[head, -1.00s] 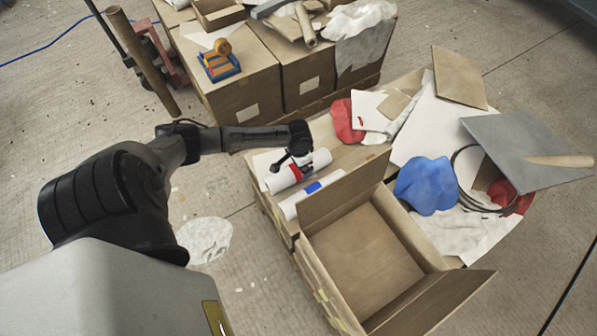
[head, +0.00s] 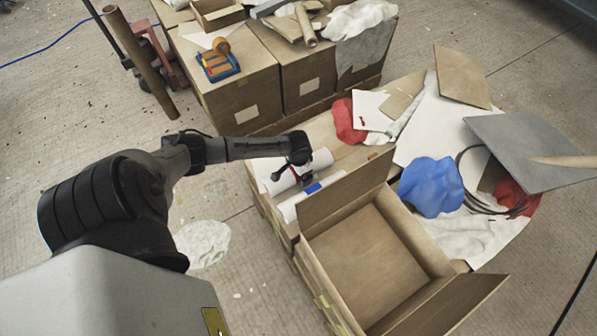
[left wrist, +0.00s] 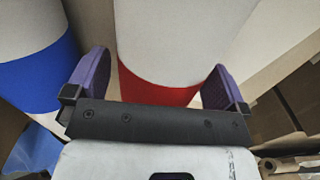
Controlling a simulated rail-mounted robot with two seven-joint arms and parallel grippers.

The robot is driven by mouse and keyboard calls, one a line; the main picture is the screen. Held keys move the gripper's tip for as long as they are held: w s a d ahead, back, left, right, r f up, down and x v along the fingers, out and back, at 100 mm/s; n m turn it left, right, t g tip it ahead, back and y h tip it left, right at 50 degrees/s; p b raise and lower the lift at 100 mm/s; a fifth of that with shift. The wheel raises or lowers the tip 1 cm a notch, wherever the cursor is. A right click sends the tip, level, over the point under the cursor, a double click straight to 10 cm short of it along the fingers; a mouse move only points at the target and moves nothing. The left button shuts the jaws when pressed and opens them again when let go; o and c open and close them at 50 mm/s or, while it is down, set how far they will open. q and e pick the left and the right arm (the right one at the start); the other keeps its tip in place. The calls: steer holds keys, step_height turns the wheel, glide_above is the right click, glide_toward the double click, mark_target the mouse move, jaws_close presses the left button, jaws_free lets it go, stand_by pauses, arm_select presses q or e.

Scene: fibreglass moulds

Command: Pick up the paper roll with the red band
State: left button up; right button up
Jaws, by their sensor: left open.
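The white paper roll with the red band (head: 279,184) lies on cardboard at the near left corner of the boxes, partly hidden by my left gripper in the head view. My left gripper (head: 301,180) is over its middle. In the left wrist view the fingers (left wrist: 157,82) are open, one on each side of the roll, and the red band (left wrist: 150,92) shows between them. I see a gap at both sides. A white roll with a blue band (head: 290,208) lies beside it, nearer the open box. My right gripper is not in view.
An open cardboard box (head: 370,265) with raised flaps stands close to the right of the rolls. Blue cloth (head: 431,187), red cloth (head: 346,121) and a grey board (head: 520,145) lie beyond. The floor at the left is mostly clear.

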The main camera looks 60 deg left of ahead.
arm_select(q)
steer(key=c, duration=1.2)
steer(key=shift+r, duration=0.1)
